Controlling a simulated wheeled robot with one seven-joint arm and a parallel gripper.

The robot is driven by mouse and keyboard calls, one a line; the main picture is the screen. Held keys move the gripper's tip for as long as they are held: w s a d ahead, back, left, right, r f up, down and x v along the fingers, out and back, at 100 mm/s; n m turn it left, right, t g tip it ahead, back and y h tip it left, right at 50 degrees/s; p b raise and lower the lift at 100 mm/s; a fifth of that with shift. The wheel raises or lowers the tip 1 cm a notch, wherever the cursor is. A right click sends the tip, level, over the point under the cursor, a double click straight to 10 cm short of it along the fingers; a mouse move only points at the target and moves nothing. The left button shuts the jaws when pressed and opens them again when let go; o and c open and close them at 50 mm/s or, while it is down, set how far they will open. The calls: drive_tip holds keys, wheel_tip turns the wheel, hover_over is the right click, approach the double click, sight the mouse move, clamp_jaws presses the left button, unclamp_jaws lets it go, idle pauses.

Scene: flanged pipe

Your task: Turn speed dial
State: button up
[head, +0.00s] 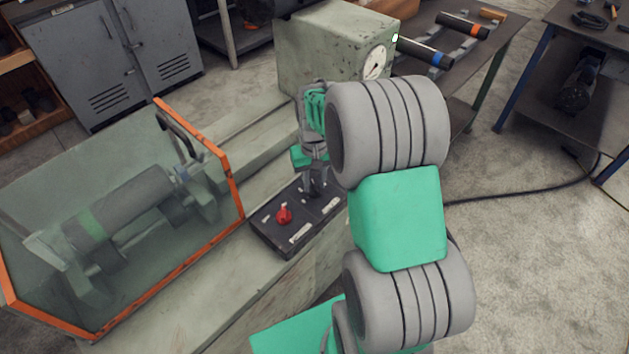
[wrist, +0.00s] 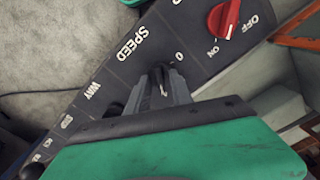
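The dark control panel (head: 274,237) lies on the machine bed. It carries a red ON/OFF knob (head: 284,214); this knob also shows at the top right of the wrist view (wrist: 224,18). The panel's SPEED and 0 labels show in the wrist view, beside a small dark speed dial (wrist: 162,76) with a white pointer mark. My gripper (head: 316,190) is down at the panel. In the wrist view its grey fingers (wrist: 162,88) stand on either side of the speed dial and partly hide it. I cannot tell whether they press on it.
A clear guard with an orange frame (head: 229,182) covers a roller at the left. A green-grey box with a round gauge (head: 374,62) stands behind my arm. A table (head: 507,35) with tools is at the back, and a cable (head: 520,194) runs across the floor at right.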

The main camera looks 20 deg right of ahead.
sight(314, 185)
drive_tip(key=shift+o, duration=0.3)
wheel_tip(314, 185, up, 8)
drive_tip(key=shift+f+b, duration=0.1)
drive_tip(key=shift+b, duration=0.3)
